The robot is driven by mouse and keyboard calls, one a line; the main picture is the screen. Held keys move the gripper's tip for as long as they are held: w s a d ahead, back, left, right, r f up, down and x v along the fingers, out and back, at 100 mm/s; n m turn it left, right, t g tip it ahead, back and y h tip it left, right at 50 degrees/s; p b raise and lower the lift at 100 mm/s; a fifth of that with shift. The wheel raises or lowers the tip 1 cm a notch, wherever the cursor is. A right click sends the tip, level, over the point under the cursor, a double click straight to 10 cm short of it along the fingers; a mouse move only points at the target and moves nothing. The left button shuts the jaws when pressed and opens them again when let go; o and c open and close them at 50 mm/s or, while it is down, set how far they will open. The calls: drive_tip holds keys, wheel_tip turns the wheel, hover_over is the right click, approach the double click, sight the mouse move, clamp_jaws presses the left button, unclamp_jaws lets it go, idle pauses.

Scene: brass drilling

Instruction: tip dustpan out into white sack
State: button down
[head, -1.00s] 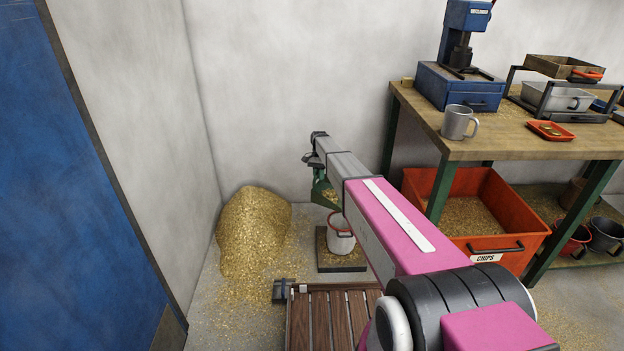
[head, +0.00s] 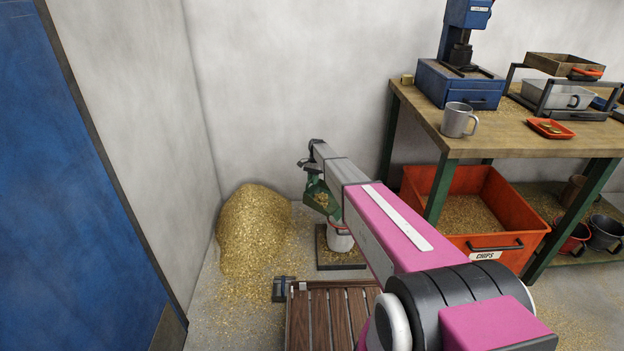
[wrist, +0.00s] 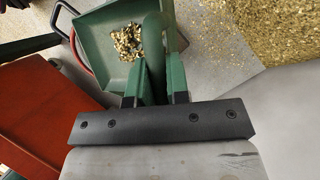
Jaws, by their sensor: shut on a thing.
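The green dustpan (head: 317,199) is in my gripper (wrist: 155,82), which is shut on its handle. In the wrist view the dustpan (wrist: 100,50) holds a small heap of brass chips (wrist: 128,42) on its floor. In the head view it hangs just above and to the left of the white sack (head: 340,242), overlapping its top in the picture. The sack stands upright on a dark square base; its mouth is mostly hidden by the dustpan and my arm. A red rim shows past the dustpan in the wrist view.
A big heap of brass chips (head: 253,228) lies in the wall corner at left. An orange chips bin (head: 505,249) stands under the workbench (head: 560,143) at right. A slatted wooden platform (head: 330,318) is in front. Bare wall is behind.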

drive_tip(key=shift+s+d+f, duration=0.15)
drive_tip(key=shift+f, duration=0.2)
drive_tip(key=s+d+r+n+t+y, duration=0.2)
drive_tip(key=s+d+t+y, duration=0.2)
drive_tip(key=s+d+y, duration=0.3)
drive_tip(key=s+d+r+n+t+y, duration=0.2)
drive_tip(key=s+d+y, duration=0.5)
drive_tip(key=d, duration=0.7)
drive_tip(key=shift+s+r+t, duration=0.7)
drive_tip(key=shift+s+t, duration=0.1)
drive_tip(key=shift+t, duration=0.3)
idle(2.3)
drive_tip(key=shift+d, duration=0.15)
idle(0.7)
